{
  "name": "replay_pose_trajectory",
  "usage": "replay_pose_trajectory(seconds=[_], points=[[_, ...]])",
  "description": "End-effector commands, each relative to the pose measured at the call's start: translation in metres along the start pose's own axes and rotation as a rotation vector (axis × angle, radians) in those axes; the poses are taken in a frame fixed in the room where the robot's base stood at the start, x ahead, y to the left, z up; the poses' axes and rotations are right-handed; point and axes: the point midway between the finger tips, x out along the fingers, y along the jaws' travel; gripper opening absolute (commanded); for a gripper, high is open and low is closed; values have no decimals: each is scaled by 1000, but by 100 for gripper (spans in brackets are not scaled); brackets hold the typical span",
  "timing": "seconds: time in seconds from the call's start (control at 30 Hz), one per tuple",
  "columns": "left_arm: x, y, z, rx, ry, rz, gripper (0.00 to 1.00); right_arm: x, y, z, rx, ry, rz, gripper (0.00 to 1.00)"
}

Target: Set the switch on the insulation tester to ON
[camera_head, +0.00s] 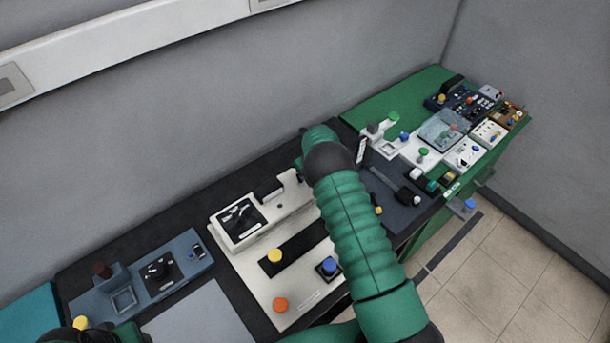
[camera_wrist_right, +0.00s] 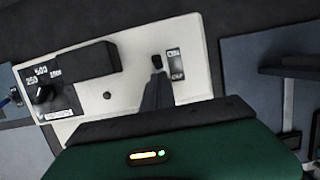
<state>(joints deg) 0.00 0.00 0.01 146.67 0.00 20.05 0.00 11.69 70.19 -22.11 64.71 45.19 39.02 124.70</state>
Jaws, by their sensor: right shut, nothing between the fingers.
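The insulation tester (camera_head: 262,232) is a white raised panel in the middle of the head view, partly hidden by my right arm. It also shows in the right wrist view (camera_wrist_right: 130,85), with a black range dial (camera_wrist_right: 42,94) and a black block (camera_wrist_right: 84,65). Its small black switch (camera_wrist_right: 157,62) sits beside an ON/OFF label (camera_wrist_right: 176,64). My right gripper (camera_wrist_right: 158,80) is shut and empty, its fingertips right by the switch. I cannot tell whether they touch it or which way it is set.
A white board with a yellow button (camera_head: 274,255), an orange button (camera_head: 281,304) and a blue button (camera_head: 328,266) lies in front of the tester. A blue-grey panel (camera_head: 185,262) stands left. More devices crowd the green table (camera_head: 370,108) at right.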

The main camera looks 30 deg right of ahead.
Motion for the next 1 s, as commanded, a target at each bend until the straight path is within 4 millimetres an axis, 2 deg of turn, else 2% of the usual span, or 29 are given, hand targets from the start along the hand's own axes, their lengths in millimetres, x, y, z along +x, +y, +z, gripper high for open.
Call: replay_pose_trajectory(seconds=[0.23,0.37,0.8,1.0], points=[[1,0,0,0,0,0,36,-2,0,0,0,-1,0,0],[6,0,1,0,0,0,36,-16,-1,1,1,-3,-1,0],[27,0,6,0,0,0,36,-122,0,1,-1,-4,-1,0],[31,0,7,0,0,0,36,-156,-1,1,-1,-1,0,0]])
